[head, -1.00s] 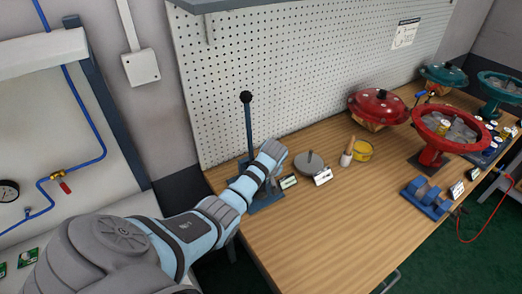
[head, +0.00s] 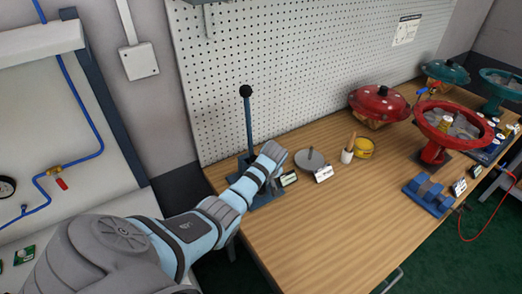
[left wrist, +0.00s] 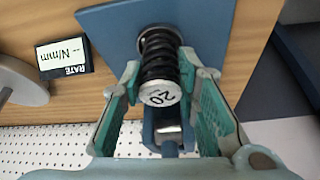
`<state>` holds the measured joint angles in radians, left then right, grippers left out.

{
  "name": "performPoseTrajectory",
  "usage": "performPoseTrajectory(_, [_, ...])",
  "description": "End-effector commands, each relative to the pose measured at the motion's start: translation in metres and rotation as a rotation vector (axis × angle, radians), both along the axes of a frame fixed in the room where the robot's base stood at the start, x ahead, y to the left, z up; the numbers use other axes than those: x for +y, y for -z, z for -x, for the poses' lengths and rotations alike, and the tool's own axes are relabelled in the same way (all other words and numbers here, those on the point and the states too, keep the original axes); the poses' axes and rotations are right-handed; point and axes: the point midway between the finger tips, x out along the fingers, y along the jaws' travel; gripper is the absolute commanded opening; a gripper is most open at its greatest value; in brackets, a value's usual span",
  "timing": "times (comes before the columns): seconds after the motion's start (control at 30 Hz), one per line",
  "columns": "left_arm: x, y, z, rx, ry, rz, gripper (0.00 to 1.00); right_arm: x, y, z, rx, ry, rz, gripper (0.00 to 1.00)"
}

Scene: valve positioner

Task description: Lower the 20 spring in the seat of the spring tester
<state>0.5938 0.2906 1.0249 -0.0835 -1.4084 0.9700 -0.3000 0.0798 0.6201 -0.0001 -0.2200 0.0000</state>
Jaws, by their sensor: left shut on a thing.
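The 20 spring (left wrist: 160,55) is a dark coil with a pale end cap marked 20, seen in the left wrist view. My left gripper (left wrist: 161,82) is shut on it, with one teal-lined finger on each side. The spring's far end is over the blue base plate of the spring tester (left wrist: 105,25), at a seat that is mostly hidden behind the coil. I cannot tell whether it touches the seat. In the head view the tester's lever (head: 248,125) stands upright with a black knob, and my left gripper (head: 272,155) hides the spring. My right gripper is not in view.
A rate display (left wrist: 63,58) stands beside the tester. A grey disc with a post (head: 310,161), a white cup (head: 347,156) and a yellow tin (head: 364,148) are to the right. The pegboard (head: 300,70) is behind. The front middle of the bench (head: 320,225) is clear.

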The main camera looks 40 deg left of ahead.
Motion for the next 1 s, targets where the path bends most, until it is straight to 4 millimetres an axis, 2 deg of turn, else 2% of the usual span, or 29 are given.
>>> performPoseTrajectory(0.33, [0.000, 0.004, 0.000, 0.000, 0.000, 0.000, 0.00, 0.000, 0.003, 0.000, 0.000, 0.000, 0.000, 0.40])
performPoseTrajectory(0.37, [0.000, 0.003, 0.000, 0.000, 0.000, 0.000, 0.30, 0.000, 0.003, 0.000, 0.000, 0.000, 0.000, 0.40])
performPoseTrajectory(0.5, [0.000, 0.003, 0.000, 0.000, 0.000, 0.000, 0.52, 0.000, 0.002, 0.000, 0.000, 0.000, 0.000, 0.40])
performPoseTrajectory(0.83, [-0.001, 0.001, 0.000, 0.000, 0.000, 0.000, 0.52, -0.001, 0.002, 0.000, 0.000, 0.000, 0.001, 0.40])
performPoseTrajectory(1.0, [-0.011, -0.026, 0.005, -0.004, 0.002, 0.000, 0.52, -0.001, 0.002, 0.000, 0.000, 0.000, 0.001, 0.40])
